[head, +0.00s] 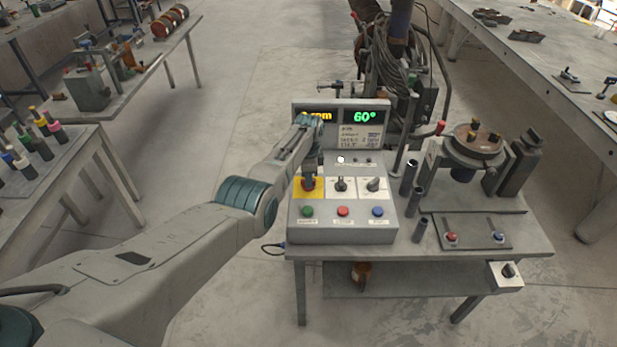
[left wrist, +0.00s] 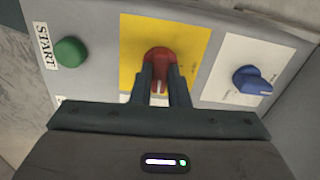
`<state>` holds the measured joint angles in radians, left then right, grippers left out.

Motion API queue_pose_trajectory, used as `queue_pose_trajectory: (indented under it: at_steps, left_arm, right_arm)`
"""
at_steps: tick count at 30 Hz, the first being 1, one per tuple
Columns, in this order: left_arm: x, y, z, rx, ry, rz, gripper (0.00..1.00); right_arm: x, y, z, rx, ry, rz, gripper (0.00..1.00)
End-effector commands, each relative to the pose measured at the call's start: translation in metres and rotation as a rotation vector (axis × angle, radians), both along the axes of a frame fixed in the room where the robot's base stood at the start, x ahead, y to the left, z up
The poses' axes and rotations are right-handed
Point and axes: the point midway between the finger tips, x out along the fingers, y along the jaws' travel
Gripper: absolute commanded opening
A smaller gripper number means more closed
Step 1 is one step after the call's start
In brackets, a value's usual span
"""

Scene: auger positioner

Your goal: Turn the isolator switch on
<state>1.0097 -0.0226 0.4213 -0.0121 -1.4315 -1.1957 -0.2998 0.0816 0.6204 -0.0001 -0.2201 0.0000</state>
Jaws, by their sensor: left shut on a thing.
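The isolator switch is a red rotary knob (left wrist: 159,58) on a yellow plate (left wrist: 192,45), at the upper left of the grey control box (head: 342,224). In the head view the red knob (head: 309,184) is mostly hidden under my left gripper (head: 309,177). In the left wrist view the two fingers of my left gripper (left wrist: 160,84) are shut on either side of the knob. A pale mark on the knob shows between the fingers. My right gripper is in neither view.
Red (head: 343,211) and blue (head: 378,211) buttons sit along the front. A lit display reading 60° (head: 365,116) stands behind. Dark upright tubes (head: 409,177) stand close right of the box.

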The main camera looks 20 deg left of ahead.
Motion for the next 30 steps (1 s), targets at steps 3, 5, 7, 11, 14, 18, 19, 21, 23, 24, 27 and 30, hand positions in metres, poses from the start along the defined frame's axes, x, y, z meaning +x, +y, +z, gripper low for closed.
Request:
queue_pose_trajectory:
  at_steps: [3,5,7,11,14,18,19,21,23,24,27,30]
  left_arm:
    - [0.0006,0.0003,0.001,0.001,-0.002,-0.043,0.0]
    - [0.0006,0.0003,0.001,0.001,-0.002,-0.058,0.0]
    - [0.0007,0.0004,0.001,0.001,-0.002,-0.073,0.0]
    - [0.0007,0.0004,0.0011,0.001,-0.002,-0.087,0.0]
    - [0.0008,0.0004,0.0011,0.001,-0.002,-0.091,0.0]
    - [0.0008,0.0004,0.0012,0.001,-0.002,-0.091,0.0]
    - [0.0008,0.0004,0.0012,0.001,-0.002,-0.091,0.0]
    - [0.0008,0.0004,0.0012,0.001,-0.002,-0.091,0.0]
    - [0.0009,0.0004,0.0013,0.001,-0.003,-0.091,0.16]
    - [0.0008,0.0004,0.0013,0.001,-0.002,-0.091,0.24]
    - [0.0007,0.0004,0.001,0.001,-0.002,-0.09,0.36]
    - [0.0004,0.0003,0.0007,0.0,-0.001,-0.09,0.36]
  right_arm:
    - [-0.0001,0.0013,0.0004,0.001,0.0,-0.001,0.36]
    - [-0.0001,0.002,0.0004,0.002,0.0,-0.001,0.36]
    - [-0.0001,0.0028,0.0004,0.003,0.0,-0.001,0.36]
    - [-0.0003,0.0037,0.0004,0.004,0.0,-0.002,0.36]
    - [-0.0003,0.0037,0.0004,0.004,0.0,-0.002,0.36]
    - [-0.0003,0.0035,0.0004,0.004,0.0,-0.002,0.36]
    - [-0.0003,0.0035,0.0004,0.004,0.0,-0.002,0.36]
    - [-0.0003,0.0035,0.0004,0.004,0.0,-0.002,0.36]
    - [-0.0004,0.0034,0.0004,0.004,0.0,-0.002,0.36]
    - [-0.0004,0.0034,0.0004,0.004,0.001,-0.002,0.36]
    - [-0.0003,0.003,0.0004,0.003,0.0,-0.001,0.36]
    - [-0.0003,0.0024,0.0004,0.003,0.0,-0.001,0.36]
